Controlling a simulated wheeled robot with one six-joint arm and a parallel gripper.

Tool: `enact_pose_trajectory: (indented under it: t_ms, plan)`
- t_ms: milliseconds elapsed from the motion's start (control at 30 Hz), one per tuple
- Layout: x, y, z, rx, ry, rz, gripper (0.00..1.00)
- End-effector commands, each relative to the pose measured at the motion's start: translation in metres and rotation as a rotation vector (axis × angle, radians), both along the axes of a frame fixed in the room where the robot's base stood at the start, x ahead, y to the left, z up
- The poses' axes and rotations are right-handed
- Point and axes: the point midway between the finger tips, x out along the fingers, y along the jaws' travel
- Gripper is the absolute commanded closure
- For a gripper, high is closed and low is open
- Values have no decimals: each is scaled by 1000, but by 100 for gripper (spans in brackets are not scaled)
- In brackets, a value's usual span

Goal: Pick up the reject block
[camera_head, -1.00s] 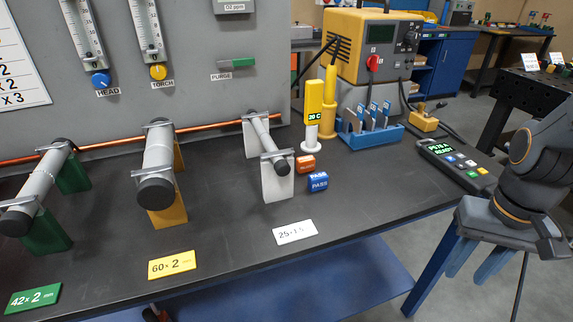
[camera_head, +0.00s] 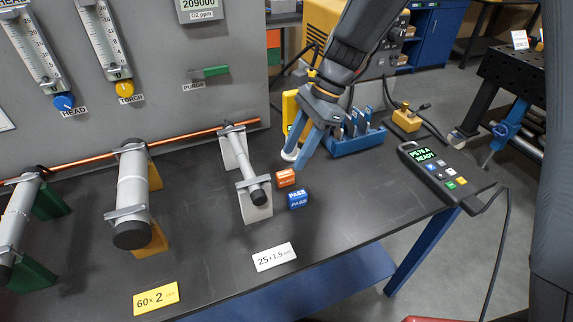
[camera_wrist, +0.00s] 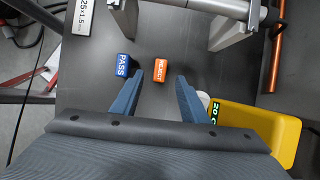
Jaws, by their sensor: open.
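The reject block is a small orange block (camera_head: 286,177) with white lettering, lying on the dark bench top right of the thin tube on its white stand. In the wrist view the orange reject block (camera_wrist: 160,70) lies ahead of the fingers, roughly between their lines. My gripper (camera_head: 301,157) is open and empty, its blue fingers pointing down above the bench, just behind and right of the block. The fingers also show in the wrist view (camera_wrist: 158,82). They appear apart from the block; their exact height above the bench is hard to tell.
A blue PASS block (camera_head: 298,200) lies in front of the reject block. The white tube stand (camera_head: 256,205) is close on the left. A white label (camera_head: 274,257) lies in front.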

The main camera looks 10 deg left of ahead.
Motion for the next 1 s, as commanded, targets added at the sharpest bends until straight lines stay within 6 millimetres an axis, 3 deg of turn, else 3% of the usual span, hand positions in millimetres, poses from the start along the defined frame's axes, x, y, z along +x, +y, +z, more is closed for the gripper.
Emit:
enact_pose_trajectory:
  t_ms: [633, 967, 1000]
  plan:
    - [-15, 24, -63, -1, 5, -3, 59]
    - [-16, 27, -70, 0, 2, -4, 59]
    - [-16, 27, -70, 0, 2, -4, 63]
